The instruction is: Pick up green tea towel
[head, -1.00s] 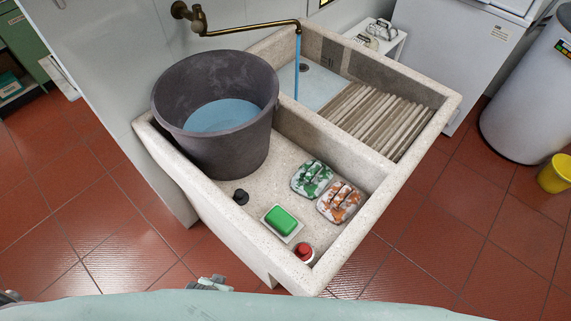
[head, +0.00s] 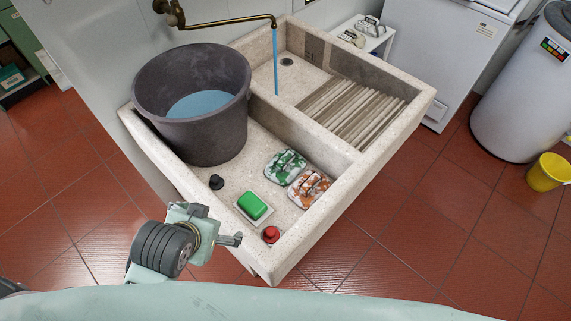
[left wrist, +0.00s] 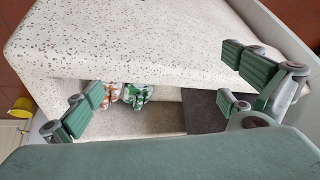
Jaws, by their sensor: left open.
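The green tea towel (head: 285,167) is a crumpled green-and-white patterned cloth on the floor of the near sink basin. An orange-and-white cloth (head: 308,188) lies right beside it. In the left wrist view the green towel (left wrist: 139,95) shows beyond the sink wall, partly hidden, with the orange cloth (left wrist: 109,95) to its left. My left gripper (head: 236,239) is just outside the sink's near-left wall, apart from the towel. In the left wrist view its fingers (left wrist: 165,92) are wide apart with nothing between them. My right gripper is not in view.
The stone sink (head: 336,219) has raised walls. Its near basin holds a dark bucket (head: 205,135) of water, green soap (head: 252,205), a black plug (head: 216,182) and a red-topped item (head: 271,234). Water runs from the brass tap (head: 235,22). A yellow bucket (head: 547,172) stands right.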

